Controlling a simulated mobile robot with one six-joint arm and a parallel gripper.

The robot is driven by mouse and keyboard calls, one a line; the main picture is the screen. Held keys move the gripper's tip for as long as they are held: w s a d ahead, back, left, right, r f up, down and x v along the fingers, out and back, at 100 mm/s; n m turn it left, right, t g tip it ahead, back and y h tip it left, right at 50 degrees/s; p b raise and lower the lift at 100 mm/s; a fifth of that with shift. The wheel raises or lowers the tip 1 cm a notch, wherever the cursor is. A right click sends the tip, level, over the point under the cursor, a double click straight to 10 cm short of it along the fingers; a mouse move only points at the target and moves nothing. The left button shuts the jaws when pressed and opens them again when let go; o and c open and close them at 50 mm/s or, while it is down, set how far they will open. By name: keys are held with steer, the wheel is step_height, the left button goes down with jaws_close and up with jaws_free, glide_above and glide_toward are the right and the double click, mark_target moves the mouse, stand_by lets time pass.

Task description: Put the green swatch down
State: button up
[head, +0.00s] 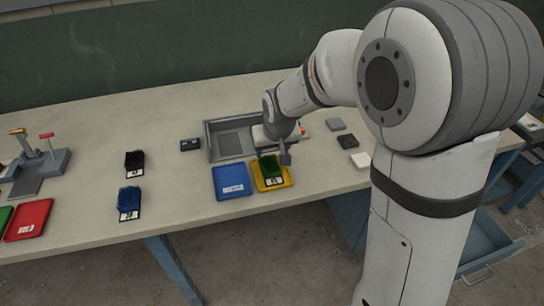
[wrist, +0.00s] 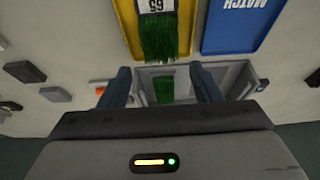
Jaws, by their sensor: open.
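The green swatch (head: 271,167), a tuft of green turf on a white-labelled card, lies in the yellow tray (head: 288,181). In the wrist view the green swatch (wrist: 168,38) lies in the yellow tray (wrist: 128,20), its label reading 65 upside down. My gripper (head: 284,156) is just above the tray's back right side. In the wrist view my gripper (wrist: 163,78) has its two fingers spread, with nothing held between them. The swatch lies beyond the fingertips, apart from them.
A blue MATCH tray (head: 231,184) is left of the yellow one. A grey box (head: 212,147) stands behind; a green patch (wrist: 163,90) shows inside it. Black (head: 134,163) and blue (head: 129,203) swatches and a red HOLD tray (head: 27,219) lie left. Several small blocks (head: 360,160) lie right.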

steer(key=s+d+r+m, duration=0.1)
steer(key=s+d+r, duration=0.2)
steer(key=s+d, duration=0.5)
steer(key=s+d+r+m+g+h, duration=0.1)
steer(key=s+d+r+m, duration=0.1)
steer(key=s+d, duration=0.6)
steer(key=s+r, duration=0.1)
steer(key=s, duration=0.6)
steer(key=shift+s+r+g, duration=0.15)
steer(key=shift+r+g, duration=0.15)
steer(key=shift+a, duration=0.1)
steer(key=shift+c, duration=0.5)
